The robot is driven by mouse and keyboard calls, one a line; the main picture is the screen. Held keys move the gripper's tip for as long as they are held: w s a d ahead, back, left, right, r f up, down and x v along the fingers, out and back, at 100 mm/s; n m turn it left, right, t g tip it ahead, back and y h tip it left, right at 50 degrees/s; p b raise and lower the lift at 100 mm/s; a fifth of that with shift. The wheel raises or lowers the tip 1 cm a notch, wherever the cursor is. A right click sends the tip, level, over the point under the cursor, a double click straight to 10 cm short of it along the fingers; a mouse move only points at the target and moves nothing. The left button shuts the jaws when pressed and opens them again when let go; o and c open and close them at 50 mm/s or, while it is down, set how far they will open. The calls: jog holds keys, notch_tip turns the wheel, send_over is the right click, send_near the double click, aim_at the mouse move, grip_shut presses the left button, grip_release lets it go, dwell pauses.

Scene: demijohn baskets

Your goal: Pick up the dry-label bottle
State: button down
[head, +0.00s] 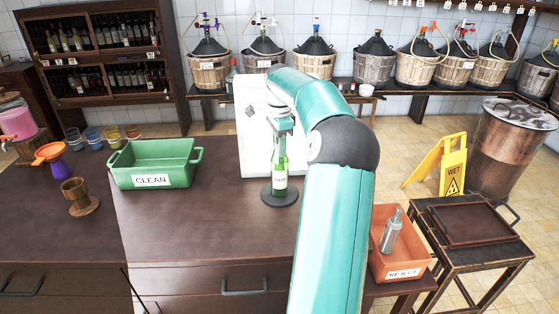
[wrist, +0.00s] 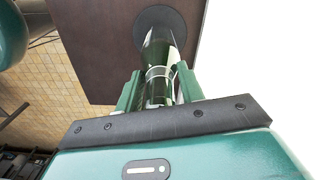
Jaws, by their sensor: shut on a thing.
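A green glass bottle (head: 279,168) with a white label stands upright on a round dark disc (head: 279,197) on the brown counter. The label's words are too small to read surely. My gripper (head: 280,128) is at the bottle's neck from above, its fingers shut on it. In the wrist view the bottle (wrist: 160,65) shows between the two green fingers of my gripper (wrist: 158,92), with the round disc (wrist: 172,20) beneath it. I cannot tell any gap between bottle and disc.
An orange REJECT bin (head: 392,270) with a grey bottle is at the lower right. A white panel (head: 253,110) stands just behind the held bottle. A wooden cup (head: 78,190) and funnel (head: 50,152) are far left.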

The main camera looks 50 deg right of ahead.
jog(key=shift+r, duration=0.1)
jog(key=shift+r, duration=0.9)
jog(key=s+a+r, duration=0.7)
jog(key=s+r, duration=0.4)
jog(key=s, duration=0.1)
jog(key=shift+a, duration=0.1)
